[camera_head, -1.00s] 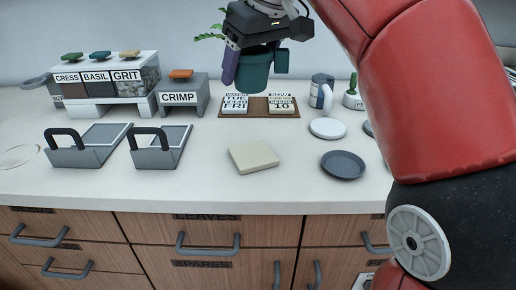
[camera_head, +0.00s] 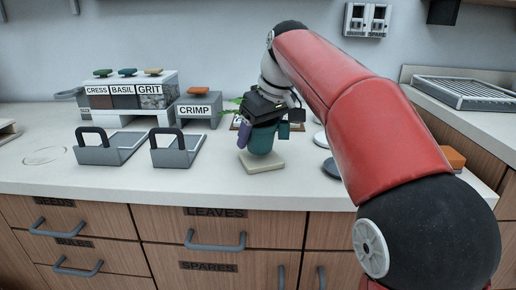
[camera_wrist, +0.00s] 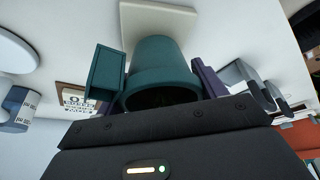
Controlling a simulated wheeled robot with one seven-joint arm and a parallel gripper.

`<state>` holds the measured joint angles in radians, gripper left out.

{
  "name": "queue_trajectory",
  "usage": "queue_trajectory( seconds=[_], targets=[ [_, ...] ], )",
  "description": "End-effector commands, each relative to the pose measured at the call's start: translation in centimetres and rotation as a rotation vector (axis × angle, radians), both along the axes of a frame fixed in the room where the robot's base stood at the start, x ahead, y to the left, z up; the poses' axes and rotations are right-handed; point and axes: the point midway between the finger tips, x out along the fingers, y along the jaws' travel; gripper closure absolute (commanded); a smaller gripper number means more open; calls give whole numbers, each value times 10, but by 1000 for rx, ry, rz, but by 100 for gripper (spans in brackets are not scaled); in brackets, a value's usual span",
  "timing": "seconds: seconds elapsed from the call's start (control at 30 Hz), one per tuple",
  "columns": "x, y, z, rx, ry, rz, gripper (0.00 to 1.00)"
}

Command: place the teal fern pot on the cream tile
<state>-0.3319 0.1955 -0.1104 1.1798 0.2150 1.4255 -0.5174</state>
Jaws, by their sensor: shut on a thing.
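Green fronds show to the left of the gripper in the head view. The cream tile (camera_head: 264,167) lies on the counter right below the pot. The pot's base overlaps the back of the tile in the head view; I cannot tell whether it touches. In the wrist view the gripper (camera_wrist: 150,62) is shut on the pot (camera_wrist: 165,62), and the tile (camera_wrist: 140,12) shows past the pot's base.
Two grey trays with dark handles (camera_head: 111,150) (camera_head: 177,150) stand to the left. Behind them are the labelled bins (camera_head: 125,92) and the CRIMP block (camera_head: 196,112). A dark round saucer (camera_head: 330,168) lies right of the tile, partly behind my arm. The counter in front of the tile is clear.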

Motion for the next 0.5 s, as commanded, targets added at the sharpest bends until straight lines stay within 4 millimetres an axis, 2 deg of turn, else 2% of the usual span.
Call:
queue_trajectory(
  seconds=[0.03, 0.07, 0.47, 0.5],
  targets=[
    [1, -1, -14, 1, -1, 0, 55],
    [1, -1, -16, 1, -1, 0, 55],
    [1, -1, -17, 1, 0, 1, 55],
    [1, -1, -18, 0, 0, 1, 27]
  ],
)
